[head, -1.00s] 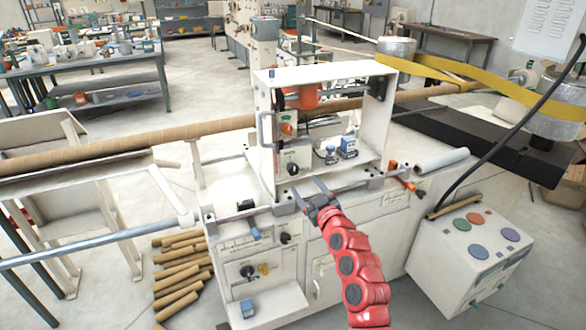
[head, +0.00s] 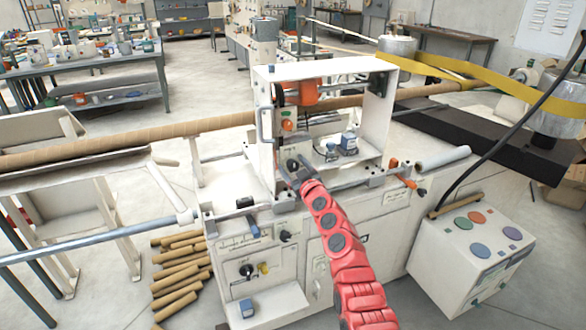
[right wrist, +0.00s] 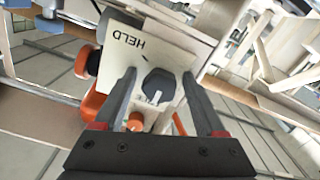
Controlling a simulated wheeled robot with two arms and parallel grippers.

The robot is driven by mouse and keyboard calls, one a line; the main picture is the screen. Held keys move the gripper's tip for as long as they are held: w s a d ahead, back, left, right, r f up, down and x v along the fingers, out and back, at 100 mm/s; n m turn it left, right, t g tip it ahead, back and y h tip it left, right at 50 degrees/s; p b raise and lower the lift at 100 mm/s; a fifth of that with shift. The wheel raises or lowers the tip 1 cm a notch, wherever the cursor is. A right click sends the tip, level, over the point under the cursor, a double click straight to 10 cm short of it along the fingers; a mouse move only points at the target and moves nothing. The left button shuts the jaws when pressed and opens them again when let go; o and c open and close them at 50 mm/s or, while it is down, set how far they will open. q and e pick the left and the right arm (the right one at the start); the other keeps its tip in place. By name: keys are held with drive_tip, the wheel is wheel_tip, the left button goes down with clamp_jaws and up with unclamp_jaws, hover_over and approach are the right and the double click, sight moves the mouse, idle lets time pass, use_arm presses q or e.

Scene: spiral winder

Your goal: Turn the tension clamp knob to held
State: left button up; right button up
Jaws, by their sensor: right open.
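The tension clamp knob (right wrist: 158,84) is dark and round with a pale pointer mark. It sits on a white plate (right wrist: 175,52) with the word HELD upside down above it in the right wrist view. The pale mark lies on the knob's lower side, away from HELD. A second label under the knob is mostly hidden. My right gripper (right wrist: 158,74) is open, with one finger on each side of the knob; I cannot tell whether they touch it. In the head view my right gripper (head: 291,174) is at the small control box inside the white frame, partly hiding the knob.
The white frame (head: 325,70) stands over and around the control box. A blue-grey block (head: 348,144) stands to the right of the gripper. An orange part (right wrist: 92,103) lies close to the left finger in the right wrist view. A rail (head: 350,185) runs in front.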

clamp_jaws()
idle(0.3)
